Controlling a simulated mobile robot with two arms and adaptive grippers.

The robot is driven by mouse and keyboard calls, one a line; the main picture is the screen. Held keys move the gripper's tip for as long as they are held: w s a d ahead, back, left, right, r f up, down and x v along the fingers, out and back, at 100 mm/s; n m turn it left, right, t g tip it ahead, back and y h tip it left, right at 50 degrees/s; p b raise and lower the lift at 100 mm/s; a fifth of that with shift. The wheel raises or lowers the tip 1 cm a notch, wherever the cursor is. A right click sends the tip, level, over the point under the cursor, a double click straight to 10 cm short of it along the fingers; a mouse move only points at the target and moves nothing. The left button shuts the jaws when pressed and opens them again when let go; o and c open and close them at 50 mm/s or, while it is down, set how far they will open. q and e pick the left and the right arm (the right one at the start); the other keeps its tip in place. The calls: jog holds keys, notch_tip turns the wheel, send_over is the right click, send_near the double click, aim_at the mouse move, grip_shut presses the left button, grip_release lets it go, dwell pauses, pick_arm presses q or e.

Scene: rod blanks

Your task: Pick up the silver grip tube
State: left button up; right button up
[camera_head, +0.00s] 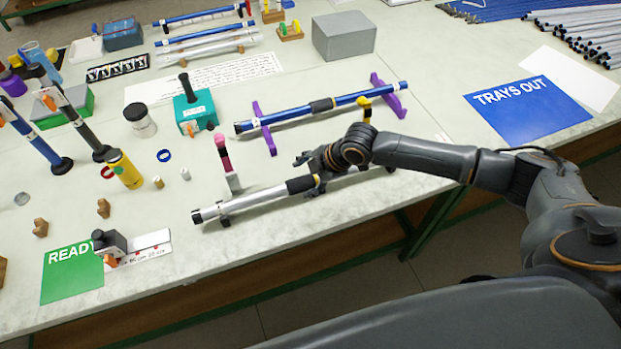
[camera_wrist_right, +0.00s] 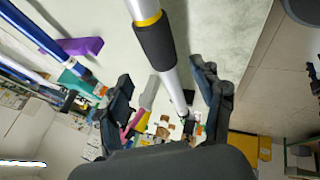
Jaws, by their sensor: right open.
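The silver grip tube (camera_head: 248,201) lies near the front edge of the table in the head view, with a black grip sleeve (camera_head: 301,184) along it. My right gripper (camera_head: 312,172) is at the sleeve end of the tube, and my arm hides the tube's right part. In the right wrist view the silver tube (camera_wrist_right: 173,88) runs between the two spread fingers of my right gripper (camera_wrist_right: 166,95), with the black sleeve (camera_wrist_right: 155,42) and a yellow ring beyond. The fingers stand apart from the tube on both sides. My left gripper is not in view.
A blue tube (camera_head: 284,115) rests on purple stands (camera_head: 264,130) behind the silver one. A pink and grey upright piece (camera_head: 226,160) stands close behind the silver tube. A grey block (camera_head: 344,36) and a blue TRAYS OUT sheet (camera_head: 527,108) lie farther back and right.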

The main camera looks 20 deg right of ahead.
aim_at(294, 185)
jog(key=shift+w+a+f, duration=0.1)
jog(key=shift+a+f, duration=0.05)
jog(key=shift+f, duration=0.1)
jog(key=shift+w+a+f+p, duration=0.1)
jog(key=shift+a+f+p, duration=0.25)
jog(key=shift+f+p, duration=0.05)
jog(key=p+x, duration=0.1)
jog(key=x, duration=0.2)
jog(key=shift+a+f, duration=0.2)
jog(key=shift+w+a+f, duration=0.15)
jog(key=shift+w+f, duration=0.05)
jog(key=shift+f, duration=0.25)
jog(key=c, duration=1.3)
jog(key=shift+r, duration=0.15)
